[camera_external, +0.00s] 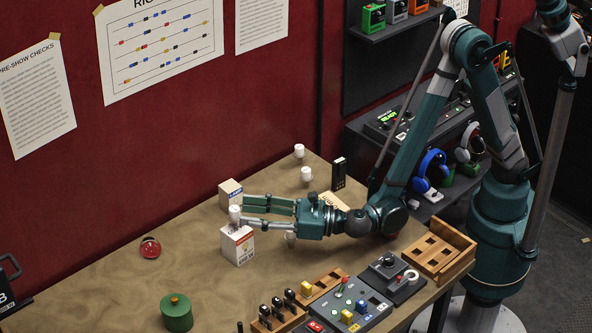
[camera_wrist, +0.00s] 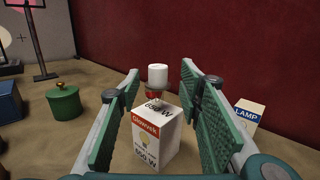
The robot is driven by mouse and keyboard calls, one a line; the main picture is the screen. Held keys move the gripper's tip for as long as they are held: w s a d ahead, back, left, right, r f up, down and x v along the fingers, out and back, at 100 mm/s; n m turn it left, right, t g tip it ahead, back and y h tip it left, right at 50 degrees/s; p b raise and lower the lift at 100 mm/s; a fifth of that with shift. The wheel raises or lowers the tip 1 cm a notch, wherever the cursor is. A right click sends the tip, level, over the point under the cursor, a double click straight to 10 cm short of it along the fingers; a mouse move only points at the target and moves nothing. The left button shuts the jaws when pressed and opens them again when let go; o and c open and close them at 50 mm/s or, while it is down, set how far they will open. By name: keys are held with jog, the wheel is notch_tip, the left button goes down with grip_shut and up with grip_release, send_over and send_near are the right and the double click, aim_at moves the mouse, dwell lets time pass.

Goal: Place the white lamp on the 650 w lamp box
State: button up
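The white lamp (camera_external: 235,213) is upright at the top of the white 650 W lamp box (camera_external: 238,246) in the external view. It also shows in the wrist view (camera_wrist: 158,74), above the far part of the box (camera_wrist: 153,135); whether its base touches the box top is not clear. My gripper (camera_external: 249,212) is low over the table and points left. Its fingers (camera_wrist: 161,80) stand apart on either side of the lamp, with gaps between lamp and fingers in the wrist view.
A second lamp box (camera_external: 230,190) stands close behind, at right in the wrist view (camera_wrist: 246,115). More white lamps (camera_external: 299,151) stand near my arm. A red button (camera_external: 150,247) and a green pot (camera_external: 176,312) are to the left. A control panel (camera_external: 345,312) and wooden tray (camera_external: 440,252) are in front.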

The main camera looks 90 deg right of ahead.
jog(key=s, duration=0.9)
jog(key=shift+f+p, duration=0.35)
jog(key=shift+p, duration=0.1)
jog(key=shift+w, duration=0.1)
jog(key=s+d+r+m+g+h, duration=0.2)
jog(key=s+d+m+g, duration=0.15)
jog(key=d+m, duration=0.75)
jog(key=s+d+r+m+g+h, duration=0.3)
jog(key=d+m, duration=0.4)
jog(key=d, duration=0.9)
jog(key=s+d+f+m+g+y, duration=0.1)
jog(key=s+d+m+g+y, duration=0.1)
jog(key=s+m, duration=0.7)
jog(key=s+d+f+m+g+y, duration=0.2)
jog(key=s+m, duration=0.6)
jog(key=s, duration=0.9)
jog(key=shift+s+d+m+g+y, duration=0.2)
jog(key=shift+d+m+g+y, duration=0.25)
jog(key=shift+g+y, duration=0.3)
